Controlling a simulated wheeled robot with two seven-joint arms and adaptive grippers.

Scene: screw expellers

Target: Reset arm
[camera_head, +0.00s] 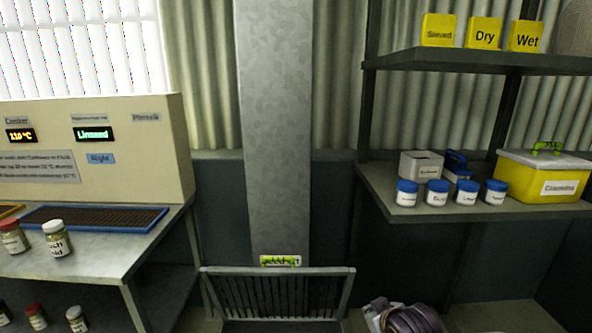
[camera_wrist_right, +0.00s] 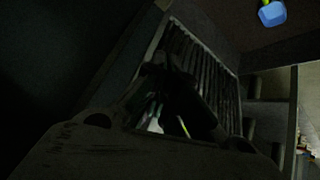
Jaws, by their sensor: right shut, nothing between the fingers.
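My right gripper (camera_wrist_right: 165,68) shows dark in the right wrist view. Its fingers are shut with nothing between them. They point at a slatted rack (camera_wrist_right: 202,58), and the distance between them is hard to judge in the dim light. I cannot make out the right gripper clearly in the head view. My left gripper is not in view.
The slatted rack (camera_head: 275,271) stands below a grey metal column (camera_head: 277,120). At left is a metal table (camera_head: 100,262) with jars and a blue-rimmed tray (camera_head: 95,217). At right, shelves hold blue-lidded jars (camera_head: 437,193), a yellow box (camera_head: 543,183) and yellow signs (camera_head: 485,33).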

